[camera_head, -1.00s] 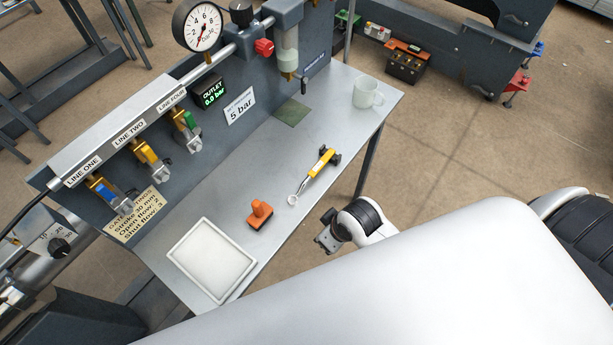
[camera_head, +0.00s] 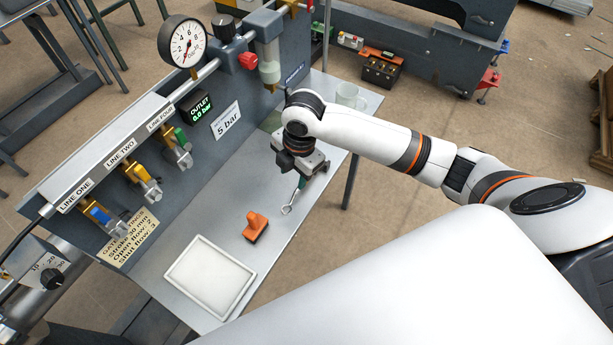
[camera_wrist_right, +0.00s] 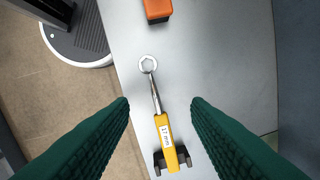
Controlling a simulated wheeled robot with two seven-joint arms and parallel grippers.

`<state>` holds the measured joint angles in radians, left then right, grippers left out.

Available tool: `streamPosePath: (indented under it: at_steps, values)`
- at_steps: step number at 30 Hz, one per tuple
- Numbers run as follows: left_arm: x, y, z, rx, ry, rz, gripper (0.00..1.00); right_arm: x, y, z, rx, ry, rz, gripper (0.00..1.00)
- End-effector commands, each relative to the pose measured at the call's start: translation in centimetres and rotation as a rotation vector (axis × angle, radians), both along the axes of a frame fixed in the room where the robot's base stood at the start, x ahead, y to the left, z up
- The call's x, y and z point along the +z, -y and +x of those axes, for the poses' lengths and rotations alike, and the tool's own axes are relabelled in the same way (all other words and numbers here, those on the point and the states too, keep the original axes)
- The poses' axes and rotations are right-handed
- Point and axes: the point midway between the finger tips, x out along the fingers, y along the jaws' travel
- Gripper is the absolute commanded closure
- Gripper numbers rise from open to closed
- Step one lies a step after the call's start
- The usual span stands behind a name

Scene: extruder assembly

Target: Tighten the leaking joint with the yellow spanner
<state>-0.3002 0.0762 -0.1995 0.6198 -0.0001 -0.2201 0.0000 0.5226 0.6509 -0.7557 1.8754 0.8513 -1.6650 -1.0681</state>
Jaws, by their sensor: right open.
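The yellow spanner (camera_wrist_right: 165,140) lies on the bench in the right wrist view, marked "17 mm", with a silver ring end and its handle end in a dark bracket (camera_wrist_right: 185,157). In the head view only its shank and ring (camera_head: 288,209) show; my arm hides the handle. My right gripper (camera_head: 302,168) is over the handle, pointing down. Its green fingers (camera_wrist_right: 160,103) are open either side of the spanner in the wrist view, not closed on it. Three line joints with blue (camera_head: 98,214), yellow (camera_head: 138,172) and green (camera_head: 181,138) parts are on the panel. No leak is visible. My left gripper is not in view.
An orange-handled object (camera_head: 256,227) and a white tray (camera_head: 170,277) are on the bench (camera_head: 205,225) near the spanner's ring. The gauge (camera_head: 183,42) and outlet display (camera_head: 199,108), reading 0.0 bar, are above the bench.

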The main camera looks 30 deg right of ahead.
Motion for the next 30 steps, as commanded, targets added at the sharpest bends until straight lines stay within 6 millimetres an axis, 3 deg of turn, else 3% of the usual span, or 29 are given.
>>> streamPosePath:
  at_steps: [1, 4, 10, 21, 30]
  values:
    - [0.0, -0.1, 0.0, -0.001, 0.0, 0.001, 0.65, 1.2, 1.5, 1.0, 0.057, -0.005, -0.038, 0.56]
    - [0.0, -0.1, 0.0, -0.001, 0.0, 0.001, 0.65, 2.7, 3.4, 1.9, 0.151, -0.03, -0.078, 0.56]
    - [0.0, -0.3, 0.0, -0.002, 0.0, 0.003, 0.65, 3.8, 5.1, 2.5, 0.228, -0.06, -0.104, 0.56]
    - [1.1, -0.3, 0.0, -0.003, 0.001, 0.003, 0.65, -1.8, 5.1, 2.5, 0.232, -0.062, -0.102, 0.56]
    - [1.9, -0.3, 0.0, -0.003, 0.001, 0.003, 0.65, -4.4, 5.0, 2.9, 0.231, -0.062, -0.104, 0.56]
